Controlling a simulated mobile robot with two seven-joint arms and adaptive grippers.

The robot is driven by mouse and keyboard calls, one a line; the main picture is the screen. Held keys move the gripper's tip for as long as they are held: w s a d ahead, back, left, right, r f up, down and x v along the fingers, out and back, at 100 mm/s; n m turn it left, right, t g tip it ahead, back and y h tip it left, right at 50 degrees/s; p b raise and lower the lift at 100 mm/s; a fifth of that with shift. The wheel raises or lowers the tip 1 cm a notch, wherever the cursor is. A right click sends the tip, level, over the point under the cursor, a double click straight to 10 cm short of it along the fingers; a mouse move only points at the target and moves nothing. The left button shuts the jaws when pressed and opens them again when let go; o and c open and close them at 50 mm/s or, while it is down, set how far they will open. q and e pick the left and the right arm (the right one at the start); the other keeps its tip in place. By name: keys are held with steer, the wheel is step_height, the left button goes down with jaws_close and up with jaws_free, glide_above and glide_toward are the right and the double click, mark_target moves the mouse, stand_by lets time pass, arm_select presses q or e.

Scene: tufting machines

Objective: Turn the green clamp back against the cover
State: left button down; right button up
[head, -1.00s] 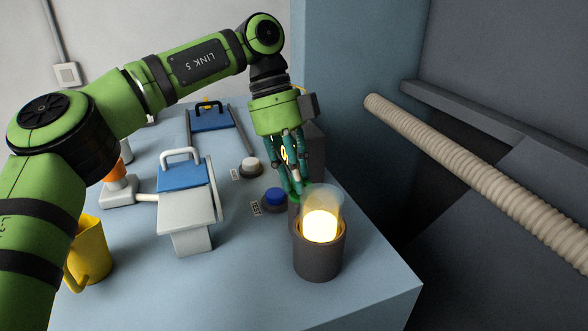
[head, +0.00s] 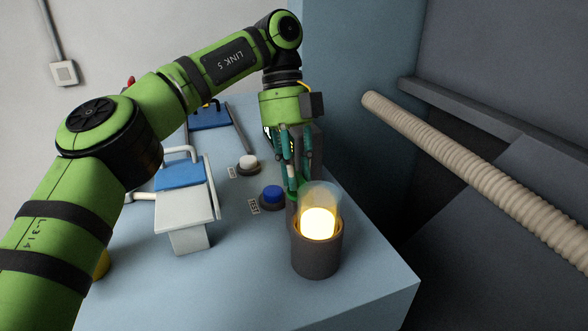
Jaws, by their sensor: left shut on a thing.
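A glowing lamp under a clear domed cover (head: 332,194) stands in a dark round cup (head: 317,255) near the table's front right corner. The green clamp (head: 291,201) shows only as a small piece at the left rear of the cover, mostly hidden by my fingers and the cup. My left gripper (head: 293,180) points down with its teal fingers shut on the clamp, just behind and left of the cover. I cannot tell whether the clamp touches the cover. My right gripper is not in view.
A blue button (head: 272,194) and a white button (head: 248,162) sit left of my gripper. A grey stand with a blue-topped block (head: 180,174) is further left. A ribbed beige hose (head: 470,180) runs along the right. The table's front right (head: 370,285) is clear.

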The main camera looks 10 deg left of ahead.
arm_select(q)
steer(key=c, duration=1)
jaws_free()
steer(key=shift+c, duration=0.2)
